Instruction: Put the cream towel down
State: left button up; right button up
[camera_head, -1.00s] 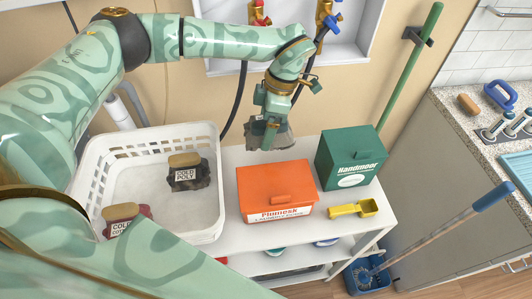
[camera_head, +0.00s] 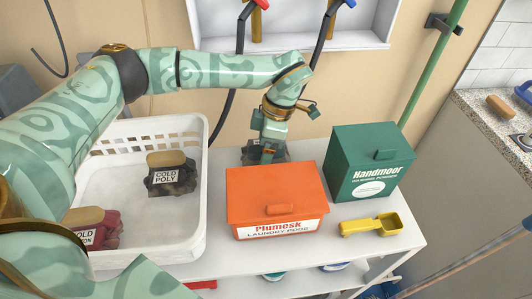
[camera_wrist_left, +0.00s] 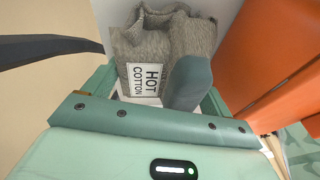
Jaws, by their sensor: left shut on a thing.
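My left gripper (camera_head: 268,152) is shut on a bundled towel (camera_head: 250,155) behind the orange box, low over the white table top. In the left wrist view the towel (camera_wrist_left: 135,48) looks grey-beige rather than clear cream. It is fluffy and carries a white tag reading HOT COTTON. My right gripper is not in view.
An orange Plumesk box (camera_head: 277,195) stands just in front of the towel. A green Handmoor box (camera_head: 367,165) and yellow scoop (camera_head: 370,226) are to the right. A white basket (camera_head: 196,215) on the left holds COLD POLY (camera_head: 171,184) and COLD COTTON (camera_head: 105,232) bundles.

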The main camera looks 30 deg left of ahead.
pick_arm(q)
jog(key=o, duration=1)
